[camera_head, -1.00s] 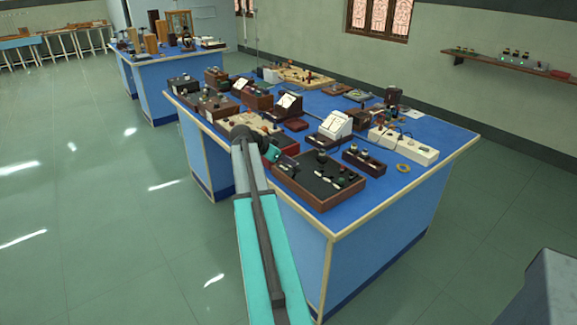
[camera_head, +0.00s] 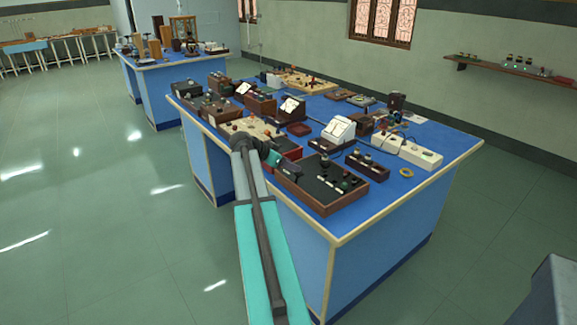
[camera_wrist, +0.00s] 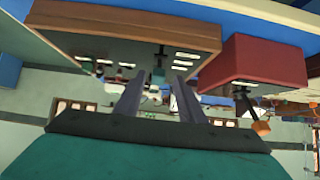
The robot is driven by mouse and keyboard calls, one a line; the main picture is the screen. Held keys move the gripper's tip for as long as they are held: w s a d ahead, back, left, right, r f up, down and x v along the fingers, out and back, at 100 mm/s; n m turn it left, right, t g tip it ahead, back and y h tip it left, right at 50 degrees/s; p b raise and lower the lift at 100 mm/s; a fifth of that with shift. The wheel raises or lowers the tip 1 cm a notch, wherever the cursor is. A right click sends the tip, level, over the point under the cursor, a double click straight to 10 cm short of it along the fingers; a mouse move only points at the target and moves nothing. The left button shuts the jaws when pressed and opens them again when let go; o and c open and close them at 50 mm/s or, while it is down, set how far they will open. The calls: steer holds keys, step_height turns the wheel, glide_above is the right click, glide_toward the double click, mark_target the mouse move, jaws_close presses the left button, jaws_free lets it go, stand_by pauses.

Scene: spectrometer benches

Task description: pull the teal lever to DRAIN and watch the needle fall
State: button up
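In the wrist view, which looks upside down, the teal lever (camera_wrist: 158,75) has a small square teal knob on a dark stem. It sticks out of a brown wooden box (camera_wrist: 110,35) with white label strips. My gripper (camera_wrist: 157,86) is open, its two grey fingers apart, with the knob showing in the gap near the fingertips. I cannot tell whether they touch it. In the head view my gripper (camera_head: 284,162) is at the bench's near edge, partly hidden by my arm. The lever and a needle cannot be made out there.
A red box (camera_wrist: 255,62) with an orange-knobbed lever (camera_wrist: 260,127) is close beside the brown box in the wrist view. In the head view, a dark-topped wooden panel (camera_head: 322,190) sits just right of my gripper. White-faced meters (camera_head: 340,130) and other instruments crowd the blue bench (camera_head: 400,188).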

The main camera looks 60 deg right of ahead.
steer(key=shift+a+r, duration=0.3)
steer(key=shift+a, duration=0.1)
steer(key=b+v, duration=0.1)
steer(key=v, duration=1.1)
steer(key=shift+w+a+r+b, duration=0.2)
steer(key=shift+a+r+b, duration=0.1)
steer(key=shift+b, duration=0.1)
